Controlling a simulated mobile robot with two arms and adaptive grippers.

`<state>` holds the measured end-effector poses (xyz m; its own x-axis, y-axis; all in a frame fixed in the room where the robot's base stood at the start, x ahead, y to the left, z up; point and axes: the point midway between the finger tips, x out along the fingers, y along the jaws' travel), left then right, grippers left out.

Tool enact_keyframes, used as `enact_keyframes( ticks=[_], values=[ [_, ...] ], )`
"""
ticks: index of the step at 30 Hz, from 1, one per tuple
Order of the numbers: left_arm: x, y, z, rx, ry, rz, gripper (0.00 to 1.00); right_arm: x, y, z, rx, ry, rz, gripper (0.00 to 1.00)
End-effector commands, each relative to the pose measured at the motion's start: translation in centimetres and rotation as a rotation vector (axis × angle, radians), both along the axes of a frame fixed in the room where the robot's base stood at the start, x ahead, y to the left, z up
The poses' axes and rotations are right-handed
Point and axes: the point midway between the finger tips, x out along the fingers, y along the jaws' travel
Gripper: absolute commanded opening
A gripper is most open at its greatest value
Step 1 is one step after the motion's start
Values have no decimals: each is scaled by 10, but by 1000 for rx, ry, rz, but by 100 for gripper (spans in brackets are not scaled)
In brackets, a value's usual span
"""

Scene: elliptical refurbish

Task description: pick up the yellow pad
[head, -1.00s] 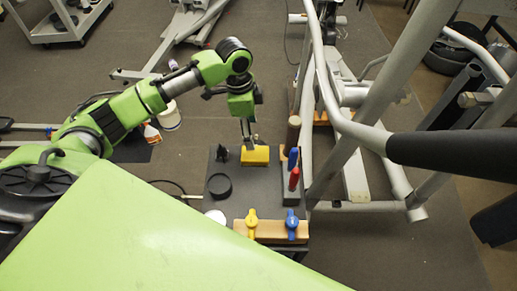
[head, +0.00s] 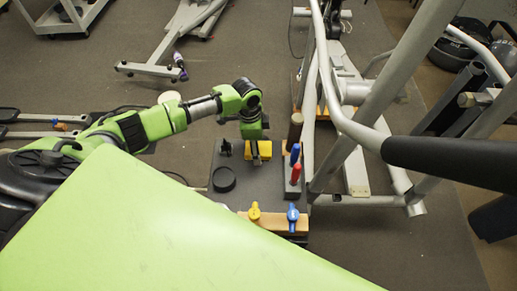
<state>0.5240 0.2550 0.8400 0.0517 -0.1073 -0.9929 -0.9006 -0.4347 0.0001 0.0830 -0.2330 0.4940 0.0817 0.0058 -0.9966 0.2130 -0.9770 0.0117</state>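The yellow pad (head: 265,148) lies near the back of a dark grey board, left of the red and blue handles. My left arm comes in from the left and bends down over it. My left gripper (head: 256,168) points down at the near side of the pad and hides part of it. I cannot tell whether the fingers touch the pad or whether they are open or shut. My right gripper is not in view.
The dark board (head: 240,198) also bears a black ring (head: 224,179), a red handle (head: 296,173) and a blue handle (head: 294,153). A wooden block with yellow (head: 254,211) and blue knobs (head: 292,214) is at the front. The elliptical's grey frame (head: 345,165) blocks the right.

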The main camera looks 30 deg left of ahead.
Motion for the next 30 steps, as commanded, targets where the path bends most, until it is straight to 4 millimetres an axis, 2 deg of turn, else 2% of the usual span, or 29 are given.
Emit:
enact_keyframes(
  ticks=[3,4,6,8,15,23,26,30],
  values=[
    [0,0,0,0,0,0,64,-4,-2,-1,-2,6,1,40],
    [0,0,0,0,0,0,59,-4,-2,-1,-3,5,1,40],
    [0,0,0,0,0,0,40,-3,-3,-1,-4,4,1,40],
    [0,0,0,0,0,0,27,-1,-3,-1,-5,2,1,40],
    [0,0,0,0,1,0,27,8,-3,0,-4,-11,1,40],
    [1,-1,5,-1,-2,-1,27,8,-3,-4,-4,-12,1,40],
    [1,0,13,-1,-3,-2,27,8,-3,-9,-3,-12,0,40],
    [-3,-2,34,-3,-2,-3,27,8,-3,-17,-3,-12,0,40]
  ],
)
